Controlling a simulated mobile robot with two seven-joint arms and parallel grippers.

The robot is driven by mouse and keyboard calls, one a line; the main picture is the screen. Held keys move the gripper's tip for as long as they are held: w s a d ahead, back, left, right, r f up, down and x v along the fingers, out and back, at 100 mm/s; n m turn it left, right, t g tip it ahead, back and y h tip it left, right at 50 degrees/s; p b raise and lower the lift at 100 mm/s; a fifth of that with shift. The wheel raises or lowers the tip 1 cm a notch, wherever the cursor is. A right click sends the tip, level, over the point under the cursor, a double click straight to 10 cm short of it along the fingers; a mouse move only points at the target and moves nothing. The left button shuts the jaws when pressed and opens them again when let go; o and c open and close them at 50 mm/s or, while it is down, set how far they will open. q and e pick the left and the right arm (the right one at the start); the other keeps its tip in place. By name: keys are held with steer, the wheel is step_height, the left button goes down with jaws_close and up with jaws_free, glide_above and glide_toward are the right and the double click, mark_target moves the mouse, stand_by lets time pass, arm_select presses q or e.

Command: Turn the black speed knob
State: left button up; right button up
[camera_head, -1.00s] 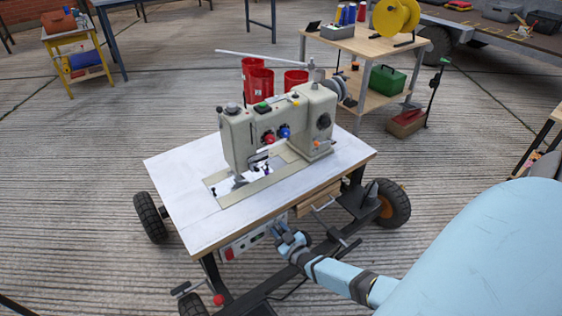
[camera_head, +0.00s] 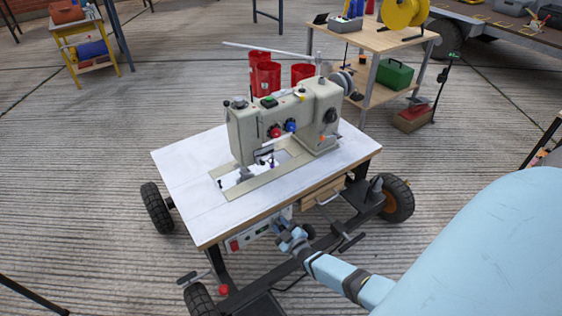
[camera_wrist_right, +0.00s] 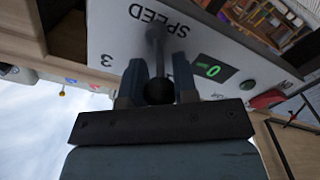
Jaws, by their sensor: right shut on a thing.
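The black speed knob (camera_wrist_right: 159,91) shows in the right wrist view between the two blue-grey fingers of my right gripper (camera_wrist_right: 158,82), which is shut on it. A grey bar (camera_wrist_right: 156,45) runs from the knob towards the printed word SPEED. The knob sits on a pale control panel (camera_wrist_right: 105,45) with a lit green display (camera_wrist_right: 208,70) reading 0. In the head view, my right gripper (camera_head: 290,238) is at the panel (camera_head: 252,236) under the sewing table's front edge and hides the knob. My left gripper is not in view.
A beige sewing machine (camera_head: 253,130) stands on the white wheeled table (camera_head: 188,165). A red switch (camera_head: 234,245) is at the panel's left end. A wooden drawer (camera_head: 324,190) is right of the panel. Concrete floor (camera_head: 80,190) is clear at left.

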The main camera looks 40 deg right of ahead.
steer(key=shift+a, duration=0.15)
steer(key=o, duration=0.9)
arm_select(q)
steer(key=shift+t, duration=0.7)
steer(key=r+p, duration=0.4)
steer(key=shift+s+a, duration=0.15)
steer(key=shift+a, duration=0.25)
arm_select(e)
steer(key=s, duration=0.4)
steer(key=s+a, duration=0.1)
steer(key=s, duration=0.8)
steer(key=shift+s+a, duration=0.2)
steer(key=shift+s, duration=0.2)
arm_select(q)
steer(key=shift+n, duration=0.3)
